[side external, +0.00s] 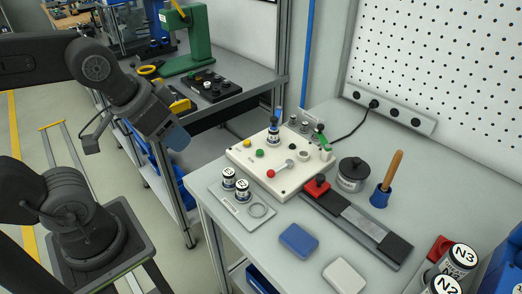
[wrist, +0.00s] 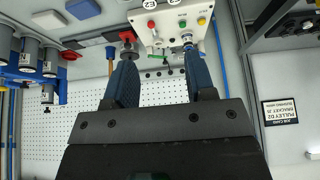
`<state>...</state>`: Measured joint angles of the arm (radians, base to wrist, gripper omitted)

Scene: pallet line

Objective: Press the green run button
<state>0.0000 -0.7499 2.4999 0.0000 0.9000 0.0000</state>
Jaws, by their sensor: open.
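A white control panel box (side external: 238,158) sits on the grey bench. It has a green button (side external: 260,153), with a yellow button (side external: 247,143) on one side and a red knob (side external: 271,173) on the other. In the wrist view the green button (wrist: 183,23) shows near the top, between the red knob and the yellow button. My gripper (side external: 177,138) is in the air to the left of the panel, well apart from it. In the wrist view my gripper (wrist: 158,58) has its two blue fingers wide apart with nothing between them.
A small labelled cylinder with a blue top (side external: 273,135) stands on the panel's back part. Labelled cylinders on a grey plate (side external: 229,204), a black-lidded jar (side external: 352,173) and a wooden-handled tool (side external: 391,175) stand nearby. An aluminium post (side external: 281,60) rises behind.

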